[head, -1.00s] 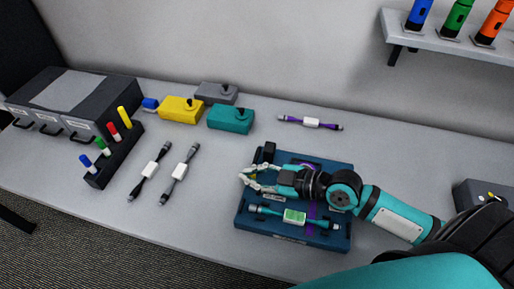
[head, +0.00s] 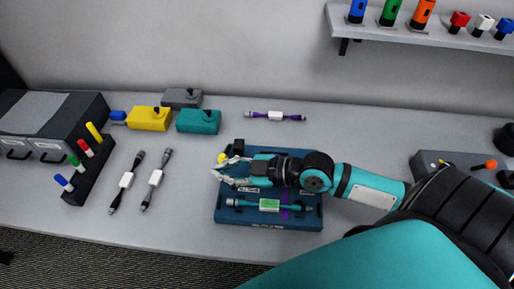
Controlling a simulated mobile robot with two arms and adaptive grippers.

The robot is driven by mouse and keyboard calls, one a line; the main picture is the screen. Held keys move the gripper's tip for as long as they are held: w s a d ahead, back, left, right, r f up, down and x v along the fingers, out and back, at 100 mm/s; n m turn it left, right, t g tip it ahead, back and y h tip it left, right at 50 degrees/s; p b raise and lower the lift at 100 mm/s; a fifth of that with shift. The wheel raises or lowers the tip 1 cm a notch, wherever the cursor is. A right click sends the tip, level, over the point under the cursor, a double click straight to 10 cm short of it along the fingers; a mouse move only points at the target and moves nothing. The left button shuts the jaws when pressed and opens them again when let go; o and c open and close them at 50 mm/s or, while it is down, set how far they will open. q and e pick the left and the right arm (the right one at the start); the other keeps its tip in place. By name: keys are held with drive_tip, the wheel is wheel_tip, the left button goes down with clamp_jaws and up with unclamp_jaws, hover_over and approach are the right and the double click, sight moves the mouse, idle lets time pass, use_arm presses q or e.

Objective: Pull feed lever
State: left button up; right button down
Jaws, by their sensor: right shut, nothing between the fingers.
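A blue tray fixture (head: 226,215) lies on the table in the middle of the head view. A small yellow knob (head: 222,157) shows at its far left corner, beside a black block (head: 238,147); whether it belongs to a lever is unclear. A grey box (head: 436,161) at the right bears an orange-tipped lever (head: 490,164). My right gripper (head: 218,175) is shut and empty over the tray's left edge, close to the yellow knob and apart from the orange-tipped lever. My left gripper is out of view.
A teal cable (head: 300,207) with a green label lies in the tray; purple shows partly under my arm. A purple cable (head: 275,116) and two dark cables (head: 152,183) lie on the table. Teal (head: 198,121), yellow (head: 148,119) and grey boxes stand behind. A shelf (head: 400,34) overhangs the back right.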

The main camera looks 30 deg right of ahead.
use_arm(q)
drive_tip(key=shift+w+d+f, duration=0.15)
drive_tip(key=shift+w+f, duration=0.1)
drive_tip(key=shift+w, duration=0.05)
use_arm(e)
drive_tip(key=v, duration=0.8)
drive_tip(key=shift+s+d+f, duration=0.15)
drive_tip(key=shift+d+f, duration=0.05)
drive_tip(key=shift+d, duration=0.15)
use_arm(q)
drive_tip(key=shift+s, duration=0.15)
